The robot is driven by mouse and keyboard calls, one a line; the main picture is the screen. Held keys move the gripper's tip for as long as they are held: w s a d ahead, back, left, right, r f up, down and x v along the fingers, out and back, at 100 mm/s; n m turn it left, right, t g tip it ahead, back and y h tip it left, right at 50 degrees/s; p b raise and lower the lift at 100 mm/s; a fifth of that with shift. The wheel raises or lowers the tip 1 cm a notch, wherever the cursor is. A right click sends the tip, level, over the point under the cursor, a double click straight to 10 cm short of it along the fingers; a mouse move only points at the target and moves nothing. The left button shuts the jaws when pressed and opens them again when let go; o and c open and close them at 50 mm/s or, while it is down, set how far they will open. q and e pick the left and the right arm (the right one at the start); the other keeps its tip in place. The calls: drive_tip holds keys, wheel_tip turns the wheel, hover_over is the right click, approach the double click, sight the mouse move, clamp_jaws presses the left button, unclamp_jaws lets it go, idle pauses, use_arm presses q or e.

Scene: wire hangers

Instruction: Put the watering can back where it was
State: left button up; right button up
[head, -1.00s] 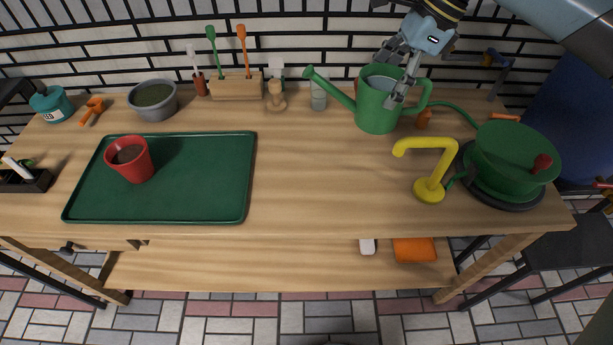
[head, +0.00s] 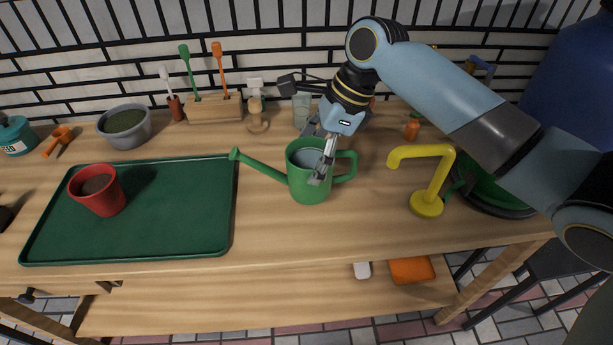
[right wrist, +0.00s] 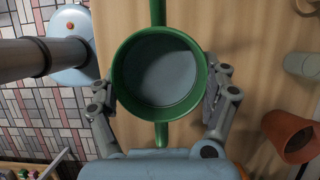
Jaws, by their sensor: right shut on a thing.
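The green watering can (head: 303,184) stands upright at the middle of the bench, its spout pointing left to the tray's right edge and its handle on the right. I cannot tell whether its base touches the bench top. My right gripper (head: 322,155) reaches down on it from behind, shut on its round body. In the right wrist view my right gripper (right wrist: 163,92) has one finger on each side of the can (right wrist: 117,75), and its open top shows a grey inside. My left gripper is out of view.
A green tray (head: 170,225) with a red pot (head: 98,192) lies left of the can. A yellow tap (head: 428,203) stands to its right. Bare wood lies in front of the can.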

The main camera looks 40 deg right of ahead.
drive_tip(key=shift+a+f, duration=0.4)
drive_tip(key=shift+a, duration=0.35)
drive_tip(key=shift+f, duration=2.05)
drive_tip(key=o, duration=1.6)
drive_tip(key=shift+f, duration=0.1)
drive_tip(key=shift+b, duration=0.3)
drive_tip(key=p+v, duration=0.1)
drive_tip(key=v, duration=1.1)
drive_tip(key=shift+s+p, duration=0.1)
drive_tip(key=shift+p, duration=0.25)
